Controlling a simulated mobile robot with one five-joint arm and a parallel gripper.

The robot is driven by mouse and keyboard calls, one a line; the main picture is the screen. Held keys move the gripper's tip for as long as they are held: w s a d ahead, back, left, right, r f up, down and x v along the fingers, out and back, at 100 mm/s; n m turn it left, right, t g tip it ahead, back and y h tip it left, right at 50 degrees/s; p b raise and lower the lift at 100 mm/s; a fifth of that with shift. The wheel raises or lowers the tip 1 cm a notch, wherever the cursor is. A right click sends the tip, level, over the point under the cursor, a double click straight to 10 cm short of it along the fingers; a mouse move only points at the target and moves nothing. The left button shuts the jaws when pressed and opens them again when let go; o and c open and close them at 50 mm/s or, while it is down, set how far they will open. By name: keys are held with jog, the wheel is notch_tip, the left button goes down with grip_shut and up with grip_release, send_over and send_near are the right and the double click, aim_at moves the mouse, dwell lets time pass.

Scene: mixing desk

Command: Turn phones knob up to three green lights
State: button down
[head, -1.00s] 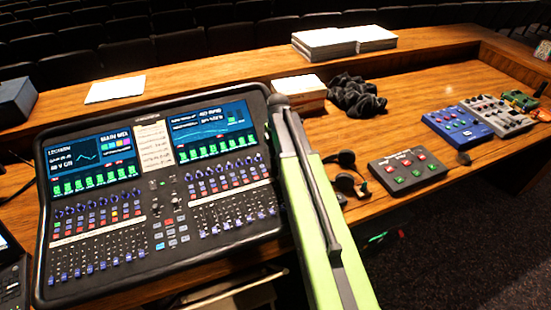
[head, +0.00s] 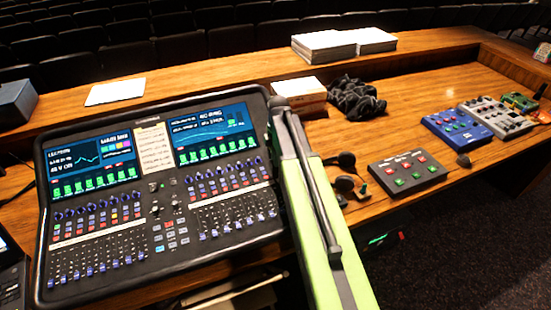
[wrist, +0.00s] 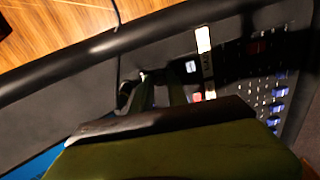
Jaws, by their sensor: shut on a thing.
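The mixing desk (head: 150,215) stands at the left of the head view, with two lit screens, knobs and faders. My lime green arm covers its right edge there, and my gripper is hidden. In the wrist view my gripper (wrist: 158,92) points down at the desk's black panel (wrist: 225,60), beside the padded rim. Its dark fingers are shut on what seems to be the phones knob, mostly hidden between and behind them. A small white label and a lit square lie just right of the fingertips. I cannot make out any green lights by the knob.
A paper stack (head: 325,44) and a black cloth heap (head: 356,98) are at the back.

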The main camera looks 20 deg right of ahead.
jog(key=m, duration=0.5)
jog(key=shift+m, duration=2.5)
jog(key=c, duration=1.3)
grip_release()
jog(key=shift+d+r, duration=0.1)
notch_tip(320, 180, up, 17)
jog(key=s+p, duration=0.1)
jog(key=p, duration=1.6)
jog(key=shift+s+d, duration=0.3)
jog(key=shift+d, duration=0.05)
